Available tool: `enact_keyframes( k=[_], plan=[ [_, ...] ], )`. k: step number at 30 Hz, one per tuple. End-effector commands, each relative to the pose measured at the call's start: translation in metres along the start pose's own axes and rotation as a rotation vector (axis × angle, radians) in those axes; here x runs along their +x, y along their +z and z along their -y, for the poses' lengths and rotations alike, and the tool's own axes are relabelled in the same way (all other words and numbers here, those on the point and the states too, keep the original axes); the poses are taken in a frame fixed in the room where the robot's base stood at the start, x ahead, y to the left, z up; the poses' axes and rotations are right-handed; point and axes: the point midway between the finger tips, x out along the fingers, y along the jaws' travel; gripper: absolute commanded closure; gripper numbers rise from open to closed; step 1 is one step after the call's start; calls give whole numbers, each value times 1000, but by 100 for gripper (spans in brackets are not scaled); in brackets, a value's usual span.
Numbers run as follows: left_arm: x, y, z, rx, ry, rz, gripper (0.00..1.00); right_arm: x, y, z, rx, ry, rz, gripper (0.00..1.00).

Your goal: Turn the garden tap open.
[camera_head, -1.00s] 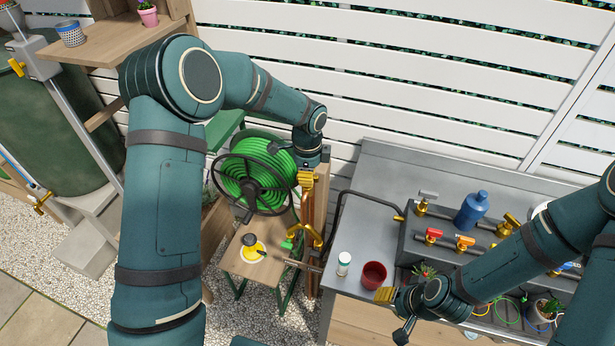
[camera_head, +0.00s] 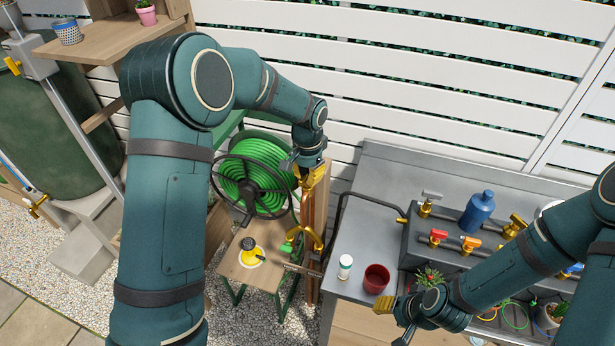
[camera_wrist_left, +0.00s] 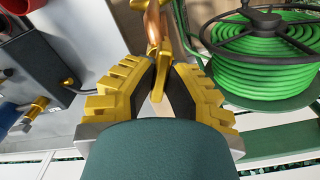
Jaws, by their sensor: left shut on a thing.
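The garden tap is at the top of the copper pipe (camera_head: 306,213) on a wooden post, in the middle of the head view. My left gripper (camera_head: 312,177) covers most of it. In the left wrist view, my left gripper's fingers (camera_wrist_left: 160,92) close together on a small part of the tap, with the copper pipe (camera_wrist_left: 154,28) running up beyond them. How far the tap is turned is hidden. A brass fork-shaped fitting (camera_head: 304,238) with a green lever (camera_head: 287,246) sits lower on the post. My right gripper (camera_head: 384,305) is beside the red pot; its fingertips are unclear.
A green hose reel (camera_head: 262,175) stands close left of the post. A small wooden stool (camera_head: 238,268) is below it. On the bench to the right are a red pot (camera_head: 376,278), a white bottle (camera_head: 345,266), a blue bottle (camera_head: 477,211) and several valves.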

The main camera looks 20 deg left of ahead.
Motion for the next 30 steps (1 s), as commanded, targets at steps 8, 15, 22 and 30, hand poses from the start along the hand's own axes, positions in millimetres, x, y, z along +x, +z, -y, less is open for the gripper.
enact_keyframes(
  k=[8, 15, 22, 30],
  plan=[
    [2, 1, -1, -232, 1, 4, 100, 4, 1, -2, 0, 1, 0, 53],
    [2, 1, -1, -371, 1, 5, 100, 6, 1, -2, 0, 1, 0, 53],
    [2, 1, -1, -440, 1, 5, 100, 6, 1, -2, 0, 1, 0, 53],
    [2, 1, -1, -460, 1, 5, 100, 6, 1, -2, 0, 1, 0, 53]
  ],
)
